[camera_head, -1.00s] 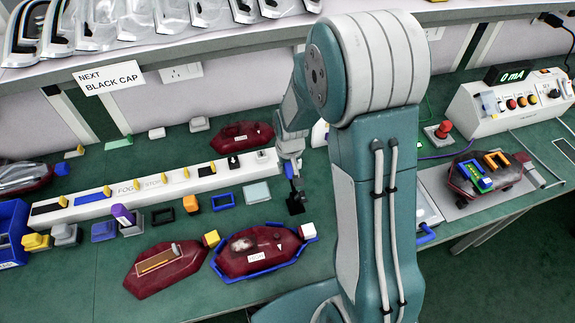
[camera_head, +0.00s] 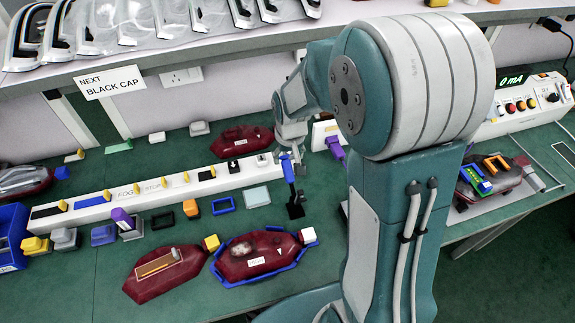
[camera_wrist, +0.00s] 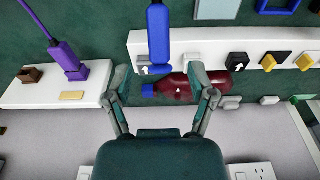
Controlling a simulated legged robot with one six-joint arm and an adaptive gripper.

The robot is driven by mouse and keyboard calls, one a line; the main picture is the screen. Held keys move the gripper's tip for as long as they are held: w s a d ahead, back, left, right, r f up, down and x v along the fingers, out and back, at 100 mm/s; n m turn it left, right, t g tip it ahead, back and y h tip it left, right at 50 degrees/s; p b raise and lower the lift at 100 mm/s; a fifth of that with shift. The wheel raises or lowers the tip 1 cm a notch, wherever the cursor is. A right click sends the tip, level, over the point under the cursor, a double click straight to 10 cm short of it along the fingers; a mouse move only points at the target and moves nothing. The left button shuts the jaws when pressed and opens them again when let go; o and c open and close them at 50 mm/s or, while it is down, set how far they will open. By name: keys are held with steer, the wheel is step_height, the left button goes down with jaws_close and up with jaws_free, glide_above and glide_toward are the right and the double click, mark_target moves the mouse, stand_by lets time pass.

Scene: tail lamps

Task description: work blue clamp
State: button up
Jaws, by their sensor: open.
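The blue clamp (camera_head: 288,171) stands upright as a blue handle over a small black base (camera_head: 295,210) on the green bench, just right of the clear square plate. My gripper (camera_head: 291,153) is just above and behind the top of the handle. In the wrist view my gripper (camera_wrist: 158,72) is open, with its two fingers spread. The blue clamp (camera_wrist: 158,35) reaches down from the top, its end lying between the fingertips in the picture. I cannot tell whether a finger touches it.
A long white rail (camera_head: 80,209) with switches and yellow clips runs behind. A red lamp in a blue frame (camera_head: 258,285) and another red lamp (camera_head: 163,272) lie in front. A purple clamp (camera_wrist: 66,58) stands on a white block to the left in the wrist view.

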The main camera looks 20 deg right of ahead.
mark_target(289, 174)
steer(key=shift+s+r, duration=0.15)
steer(key=shift+r, duration=1)
steer(key=shift+s+r, duration=0.15)
steer(key=shift+r, duration=0.95)
